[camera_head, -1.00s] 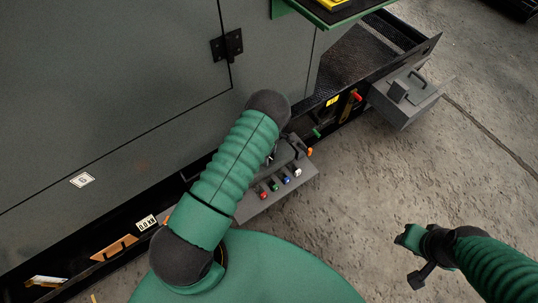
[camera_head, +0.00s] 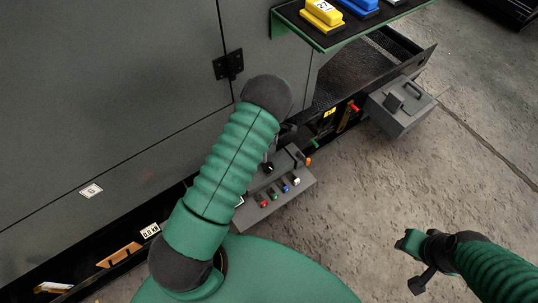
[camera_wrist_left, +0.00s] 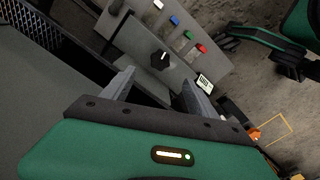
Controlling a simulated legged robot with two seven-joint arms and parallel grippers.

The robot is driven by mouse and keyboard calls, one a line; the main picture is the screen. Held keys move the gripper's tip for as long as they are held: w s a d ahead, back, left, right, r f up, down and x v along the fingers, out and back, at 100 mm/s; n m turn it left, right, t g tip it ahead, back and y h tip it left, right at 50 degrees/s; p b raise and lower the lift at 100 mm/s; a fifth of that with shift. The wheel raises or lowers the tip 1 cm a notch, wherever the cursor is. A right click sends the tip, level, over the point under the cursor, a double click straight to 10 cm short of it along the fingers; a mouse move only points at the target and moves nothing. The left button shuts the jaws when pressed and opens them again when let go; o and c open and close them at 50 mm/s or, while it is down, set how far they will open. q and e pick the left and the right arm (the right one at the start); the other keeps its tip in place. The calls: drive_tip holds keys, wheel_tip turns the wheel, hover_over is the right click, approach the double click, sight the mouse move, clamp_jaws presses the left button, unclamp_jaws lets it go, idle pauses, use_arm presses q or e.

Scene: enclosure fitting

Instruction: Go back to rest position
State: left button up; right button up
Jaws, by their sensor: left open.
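My left gripper (camera_wrist_left: 158,92) shows in the left wrist view with its two grey fingers spread and nothing between them. Beyond the fingers is a grey control panel (camera_wrist_left: 185,62) with a black knob (camera_wrist_left: 160,60) and several coloured buttons. In the head view my left arm (camera_head: 230,165) reaches up from the bottom in front of the cabinet and mostly hides its gripper. The panel (camera_head: 290,195) lies just right of this arm. My right gripper (camera_head: 414,262) is over bare floor at the lower right; its jaw state is unclear.
A large grey cabinet (camera_head: 110,100) fills the left. A green-edged shelf (camera_head: 345,38) bears yellow and blue blocks at the top. A grey box with a handle (camera_head: 400,108) juts out at the right. Concrete floor (camera_head: 380,180) is clear between panel and right arm.

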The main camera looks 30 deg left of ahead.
use_arm(q)
drive_tip(key=shift+r, duration=1.7)
